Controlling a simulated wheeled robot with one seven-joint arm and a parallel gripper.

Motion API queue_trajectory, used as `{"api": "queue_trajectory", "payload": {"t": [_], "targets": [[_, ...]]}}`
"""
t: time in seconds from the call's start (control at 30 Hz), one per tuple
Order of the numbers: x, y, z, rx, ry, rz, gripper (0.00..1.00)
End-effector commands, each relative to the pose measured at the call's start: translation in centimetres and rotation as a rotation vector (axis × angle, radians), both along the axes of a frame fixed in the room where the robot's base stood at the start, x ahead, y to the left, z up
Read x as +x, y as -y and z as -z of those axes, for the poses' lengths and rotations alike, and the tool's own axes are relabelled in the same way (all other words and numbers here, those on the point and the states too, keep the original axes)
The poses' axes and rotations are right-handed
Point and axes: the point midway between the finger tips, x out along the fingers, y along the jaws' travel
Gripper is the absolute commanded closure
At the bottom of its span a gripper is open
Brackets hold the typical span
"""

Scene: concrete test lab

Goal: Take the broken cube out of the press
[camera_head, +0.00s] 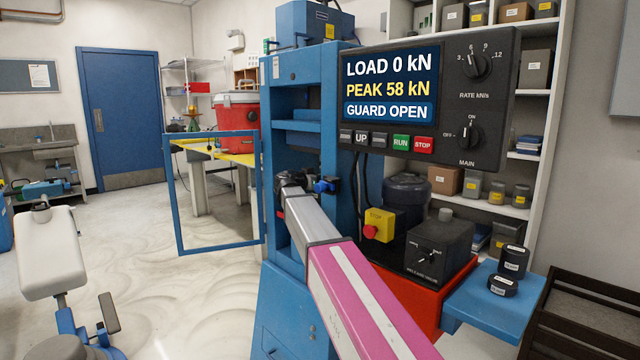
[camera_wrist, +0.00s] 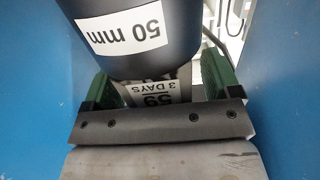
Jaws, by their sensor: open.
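The press (camera_head: 285,130) stands in the middle of the head view, its blue-framed guard (camera_head: 263,190) swung open to the left. My arm reaches into the press, and my gripper there is mostly hidden in that view. In the wrist view my gripper (camera_wrist: 158,84) is open, with a green-padded finger on each side. Between the fingers a small part of the grey cube (camera_wrist: 182,88) shows, with an upside-down label reading 59 and 3 DAYS. A black cylinder (camera_wrist: 90,62) marked 50 mm covers the rest of it. No cracks can be made out; I cannot tell whether the pads touch it.
Blue press walls (camera_wrist: 30,90) stand close on both sides of my gripper. The display (camera_head: 388,85) reads load 0 kN, peak 58 kN, guard open. Black labelled cylinders (camera_head: 513,262) stand on a blue side shelf (camera_head: 470,305). A yellow-topped table (camera_head: 240,158) stands behind the guard.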

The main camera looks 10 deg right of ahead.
Motion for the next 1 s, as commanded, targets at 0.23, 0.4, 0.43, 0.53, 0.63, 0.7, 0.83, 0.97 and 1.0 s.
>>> {"api": "queue_trajectory", "payload": {"t": [0.23, 0.4, 0.43, 0.53, 0.63, 0.7, 0.83, 0.97, 1.0], "targets": [[0.0, 0.0, 0.0, 0.000, 0.000, 0.001, 0.76], [0.0, 0.0, 0.0, -0.001, 0.001, 0.001, 0.79], [0.0, 0.0, 0.0, -0.001, 0.001, 0.001, 0.79], [0.0, 0.0, -0.1, -0.001, 0.001, 0.001, 0.79], [0.0, 0.0, -0.3, -0.001, 0.001, 0.001, 0.79], [0.0, 0.0, -0.7, -0.001, 0.001, 0.001, 0.79], [0.0, 0.0, -1.9, -0.001, 0.002, 0.001, 0.79], [0.0, 0.0, -3.8, -0.001, 0.002, 0.001, 0.79], [-0.7, -0.8, -3.6, -0.001, 0.001, -0.001, 0.79]]}}
